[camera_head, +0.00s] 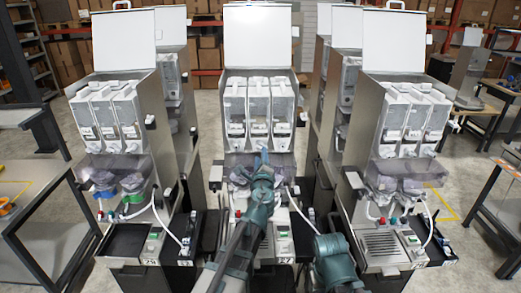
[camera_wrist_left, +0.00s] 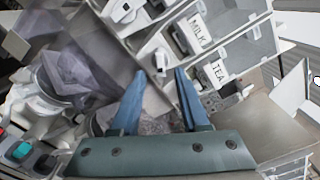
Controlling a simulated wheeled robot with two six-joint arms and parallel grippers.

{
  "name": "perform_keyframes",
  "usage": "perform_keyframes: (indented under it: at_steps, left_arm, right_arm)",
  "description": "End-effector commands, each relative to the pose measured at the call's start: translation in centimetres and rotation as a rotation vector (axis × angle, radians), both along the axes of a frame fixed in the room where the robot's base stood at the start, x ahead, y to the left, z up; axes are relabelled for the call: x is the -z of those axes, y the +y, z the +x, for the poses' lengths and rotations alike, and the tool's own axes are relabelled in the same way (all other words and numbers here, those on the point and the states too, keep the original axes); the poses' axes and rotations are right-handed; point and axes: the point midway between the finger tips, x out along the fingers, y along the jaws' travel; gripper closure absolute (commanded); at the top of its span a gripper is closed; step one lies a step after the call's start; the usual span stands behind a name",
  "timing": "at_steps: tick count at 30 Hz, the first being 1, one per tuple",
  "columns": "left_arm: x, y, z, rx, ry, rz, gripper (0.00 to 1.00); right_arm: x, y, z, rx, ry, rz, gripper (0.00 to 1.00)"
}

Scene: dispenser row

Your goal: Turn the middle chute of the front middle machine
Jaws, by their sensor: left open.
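The front middle machine (camera_head: 258,82) stands straight ahead, with three whitish canisters side by side under its raised white lid. The middle canister (camera_head: 258,103) has its chute at the lower front, partly hidden by my left gripper (camera_head: 264,157) in the head view. My left gripper reaches up to it from below. In the left wrist view its two blue fingers (camera_wrist_left: 157,76) are apart, and a small white chute (camera_wrist_left: 160,60) shows between and just beyond the tips. I cannot tell whether the fingers touch it. Labels reading MILK and TEA show on canisters there.
Similar machines stand at the left (camera_head: 124,125) and right (camera_head: 385,130), with more behind. A clear plastic cover with containers (camera_wrist_left: 68,75) sits at the left of the wrist view. Tables (camera_head: 35,200) flank the row. My right arm's link shows low in the head view.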

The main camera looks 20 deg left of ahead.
Motion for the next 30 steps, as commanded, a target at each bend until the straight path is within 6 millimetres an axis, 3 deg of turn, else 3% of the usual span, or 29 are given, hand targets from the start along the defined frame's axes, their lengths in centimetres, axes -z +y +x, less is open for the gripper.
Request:
perform_keyframes:
  at_steps: [1, 7, 18, 20, 26, 30]
  left_arm:
    - [0.0, 0.3, 1.6, -0.001, 0.000, 0.000, 0.55]
    - [0.0, 1.3, 4.8, -0.001, 0.000, 0.000, 0.55]
    - [0.0, 1.6, 5.6, 0.000, 0.000, 0.000, 0.55]
    - [0.0, 1.6, 5.6, 0.000, 0.000, 0.000, 0.62]
    - [0.0, 1.6, 5.6, 0.000, 0.000, -0.001, 0.98]
    - [0.0, 1.6, 5.6, 0.000, 0.000, -0.001, 1.00]
  right_arm:
    - [0.0, 0.0, 0.0, 0.000, 0.000, 0.000, 1.00]
    - [0.0, 0.0, 0.0, 0.000, 0.000, 0.000, 1.00]
    - [0.0, 0.0, 0.0, 0.000, 0.000, 0.000, 1.00]
    - [0.0, 0.0, 0.0, 0.000, 0.000, 0.000, 1.00]
    - [0.0, 0.0, 0.0, 0.000, 0.000, 0.000, 1.00]
    - [0.0, 0.0, 0.0, 0.000, 0.000, 0.000, 1.00]
